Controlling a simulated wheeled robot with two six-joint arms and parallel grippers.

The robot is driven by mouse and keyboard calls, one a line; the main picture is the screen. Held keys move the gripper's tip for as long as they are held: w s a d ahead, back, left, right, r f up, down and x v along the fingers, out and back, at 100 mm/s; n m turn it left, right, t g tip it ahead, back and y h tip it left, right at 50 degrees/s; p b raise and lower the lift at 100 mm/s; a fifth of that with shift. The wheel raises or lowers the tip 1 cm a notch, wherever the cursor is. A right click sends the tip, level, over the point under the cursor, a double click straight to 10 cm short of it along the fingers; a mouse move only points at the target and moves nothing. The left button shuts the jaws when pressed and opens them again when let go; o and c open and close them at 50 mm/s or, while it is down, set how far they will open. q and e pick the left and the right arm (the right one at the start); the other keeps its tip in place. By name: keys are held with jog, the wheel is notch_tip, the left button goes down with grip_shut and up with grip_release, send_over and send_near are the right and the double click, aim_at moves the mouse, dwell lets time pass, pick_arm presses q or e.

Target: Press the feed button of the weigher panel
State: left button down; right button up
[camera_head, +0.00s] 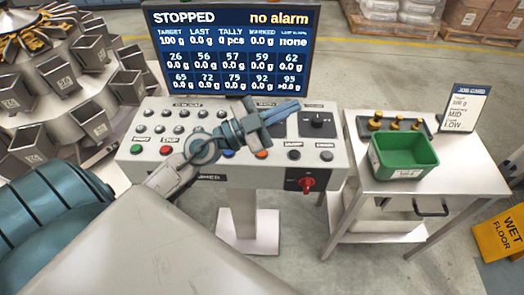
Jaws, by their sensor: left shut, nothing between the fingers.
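The weigher panel (345,172) is a pale sloped console under a screen (228,48) reading STOPPED and no alarm. Its front row has a green button (137,150), a red button (166,150), a blue button (228,154), an orange button (262,155) and dark buttons at the right. The labels are too small to read, so I cannot tell which is the feed button. My left gripper (288,111) is shut and empty, in front of the panel's middle, pointing right. It and its wrist hide part of the panel. I cannot tell whether it touches. My right gripper is out of view.
A red rotary switch (307,184) is on the panel's front and a black knob (317,121) on its top. A side table (455,167) at right holds a green bin (404,160), brass weights and a job card (464,107).

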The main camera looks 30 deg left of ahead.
pick_arm(q)
notch_tip(320, 180, down, 7)
jog(key=w+m+g+y, duration=0.1)
jog(key=m+g+y, duration=0.2)
jog(key=g, duration=0.4)
jog(key=w+a+f+n+g+y, duration=0.1)
jog(key=a+f+n+y, duration=0.2)
jog(key=a+y, duration=0.3)
jog(key=a, duration=0.3)
jog(key=shift+w+a+f+n+g, duration=0.15)
jog(key=shift+w+f+n+g, duration=0.15)
jog(key=shift+f, duration=0.1)
notch_tip(320, 180, down, 7)
jog(key=b, duration=0.6)
jog(key=shift+f, duration=0.1)
jog(key=shift+f+b, duration=0.6)
jog(key=shift+f, duration=0.2)
jog(key=shift+f, duration=0.2)
jog(key=shift+f, duration=0.25)
